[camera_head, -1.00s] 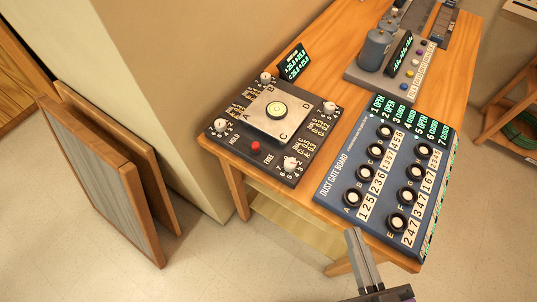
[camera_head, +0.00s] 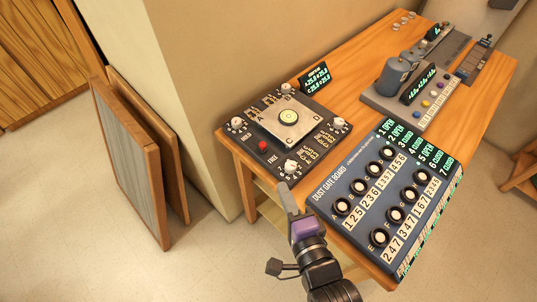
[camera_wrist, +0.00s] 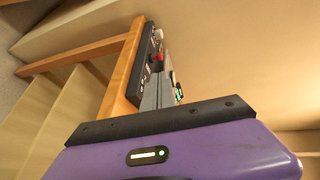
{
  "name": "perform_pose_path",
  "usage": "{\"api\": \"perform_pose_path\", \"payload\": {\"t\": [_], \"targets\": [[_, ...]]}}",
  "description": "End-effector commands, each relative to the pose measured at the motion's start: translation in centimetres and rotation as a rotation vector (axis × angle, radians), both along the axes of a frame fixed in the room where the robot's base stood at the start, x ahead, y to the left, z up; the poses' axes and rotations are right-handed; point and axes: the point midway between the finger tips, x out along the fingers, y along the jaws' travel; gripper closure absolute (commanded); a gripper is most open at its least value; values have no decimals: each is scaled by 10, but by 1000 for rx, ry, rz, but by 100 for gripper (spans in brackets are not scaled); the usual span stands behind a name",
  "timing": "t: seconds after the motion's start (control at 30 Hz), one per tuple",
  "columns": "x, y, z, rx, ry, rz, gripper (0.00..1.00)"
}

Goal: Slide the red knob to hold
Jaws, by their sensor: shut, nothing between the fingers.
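The red knob (camera_head: 264,146) stands on the front-left part of a dark panel (camera_head: 250,157), between the labels HOLD on its left and FREE on its right. It looks nearer the FREE label. A square metal plate with a round bubble level (camera_head: 288,117) sits in the panel's middle, with white dials at the corners. My gripper (camera_head: 286,190) is shut and empty, just in front of the panel's near corner and apart from the knob. In the wrist view the red knob (camera_wrist: 158,57) shows beyond the fingers (camera_wrist: 158,92), partly seen from the side.
The dust gate board (camera_head: 350,187), with several round knobs, lies right of the panel, close to my gripper. A small display (camera_head: 315,76) stands behind the panel. A grey machine (camera_head: 394,76) is farther back. Framed boards (camera_head: 130,160) lean against the wall at left.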

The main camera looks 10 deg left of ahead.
Motion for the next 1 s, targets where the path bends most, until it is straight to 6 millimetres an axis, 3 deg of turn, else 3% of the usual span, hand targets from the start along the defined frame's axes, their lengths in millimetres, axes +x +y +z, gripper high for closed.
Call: {"api": "perform_pose_path", "payload": {"t": [0.6,0.8,1.0], "targets": [[96,45,-18,-3,-5,1,100],[114,53,-24,-2,-4,0,100],[119,55,-26,-3,-4,0,100]]}}
